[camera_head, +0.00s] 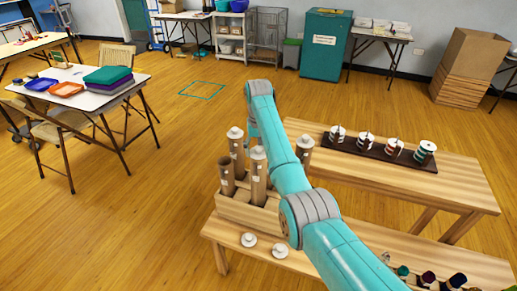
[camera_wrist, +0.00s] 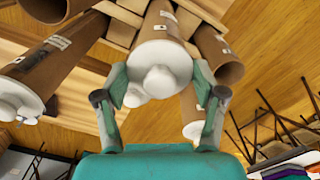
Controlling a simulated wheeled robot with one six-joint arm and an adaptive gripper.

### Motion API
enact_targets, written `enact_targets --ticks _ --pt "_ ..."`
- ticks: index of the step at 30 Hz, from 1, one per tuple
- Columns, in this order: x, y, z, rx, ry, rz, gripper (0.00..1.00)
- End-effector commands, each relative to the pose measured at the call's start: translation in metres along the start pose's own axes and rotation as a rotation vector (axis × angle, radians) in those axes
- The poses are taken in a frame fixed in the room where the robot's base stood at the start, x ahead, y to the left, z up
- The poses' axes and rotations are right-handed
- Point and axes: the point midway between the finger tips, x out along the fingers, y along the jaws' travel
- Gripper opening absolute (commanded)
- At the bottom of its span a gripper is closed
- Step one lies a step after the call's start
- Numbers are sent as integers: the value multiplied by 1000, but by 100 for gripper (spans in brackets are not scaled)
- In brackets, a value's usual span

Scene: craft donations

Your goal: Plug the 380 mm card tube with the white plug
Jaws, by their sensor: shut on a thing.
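Brown card tubes of differing heights stand in a wooden rack (camera_head: 232,211) on the near bench. My gripper (camera_wrist: 163,98) has its two fingers on either side of a white plug (camera_wrist: 166,57) with a round knob. This plug is at the end of a labelled card tube (camera_wrist: 160,18); how deep it sits I cannot tell. In the head view my arm hides the gripper. Other tubes carry white plugs, such as a tall tube (camera_head: 236,150) and a front tube (camera_head: 259,182). An open tube (camera_head: 227,178) stands at front left. Which tube is 380 mm I cannot read.
Two loose white plugs (camera_head: 249,240) (camera_head: 280,251) lie on the bench (camera_head: 228,236) before the rack. A dark board with striped spools (camera_head: 383,150) stands on the bench behind. Small dark-topped items (camera_head: 428,278) lie at front right. Another open tube (camera_wrist: 228,70) is close to the right finger.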

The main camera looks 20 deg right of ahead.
Motion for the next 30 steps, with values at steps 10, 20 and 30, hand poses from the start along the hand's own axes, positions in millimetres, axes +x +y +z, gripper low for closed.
enact_targets --ticks 10,20,30 --pt "3 0 0 0 0 0 54" --pt "3 0 0 0 0 0 80" --pt "-10 0 -2 0 -1 0 80"
